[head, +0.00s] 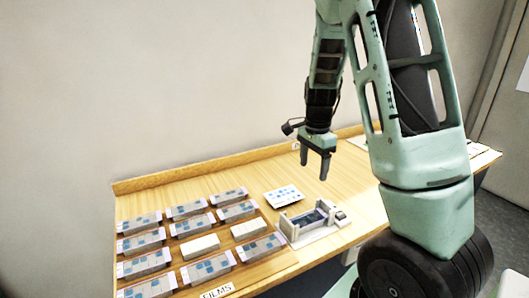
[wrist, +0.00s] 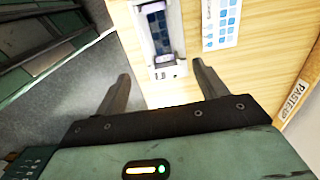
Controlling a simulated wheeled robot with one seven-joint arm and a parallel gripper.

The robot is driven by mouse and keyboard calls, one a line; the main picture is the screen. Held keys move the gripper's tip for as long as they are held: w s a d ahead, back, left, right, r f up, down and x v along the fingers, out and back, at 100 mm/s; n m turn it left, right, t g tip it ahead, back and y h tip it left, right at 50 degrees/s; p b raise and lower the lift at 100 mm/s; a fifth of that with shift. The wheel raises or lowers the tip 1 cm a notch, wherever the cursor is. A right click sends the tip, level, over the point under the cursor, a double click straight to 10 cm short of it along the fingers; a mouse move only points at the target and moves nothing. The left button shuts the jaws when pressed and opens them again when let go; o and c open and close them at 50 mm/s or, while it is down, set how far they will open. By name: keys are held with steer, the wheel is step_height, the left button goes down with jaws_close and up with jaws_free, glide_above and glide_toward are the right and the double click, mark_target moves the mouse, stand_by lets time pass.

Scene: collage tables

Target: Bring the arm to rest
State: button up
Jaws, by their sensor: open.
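My gripper (head: 315,163) hangs from the arm above the wooden table (head: 250,192), behind and above the white device with a dark slot. Its fingers point down, apart, with nothing between them. In the wrist view my gripper (wrist: 160,85) also shows two spread, empty fingers. The arm is bent, with its large green links on the right of the head view.
Stacks of patterned films (head: 145,243) stand in rows on the table's left. A white device (head: 312,221) and a blue-dotted card (head: 284,195) lie right of them. A FILMS label (head: 217,291) is at the front edge. A wall rises behind.

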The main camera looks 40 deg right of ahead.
steer(key=a+r+n+y, duration=0.1)
steer(key=a+r+n, duration=0.1)
steer(key=a+n, duration=1.55)
steer(key=s+a+n, duration=0.5)
steer(key=s+a, duration=0.3)
steer(key=a, duration=0.3)
steer(key=s+a+r+n, duration=0.1)
steer(key=s+a+n, duration=0.5)
steer(key=s+a, duration=0.3)
steer(key=a, duration=0.3)
steer(key=shift+r, duration=0.25)
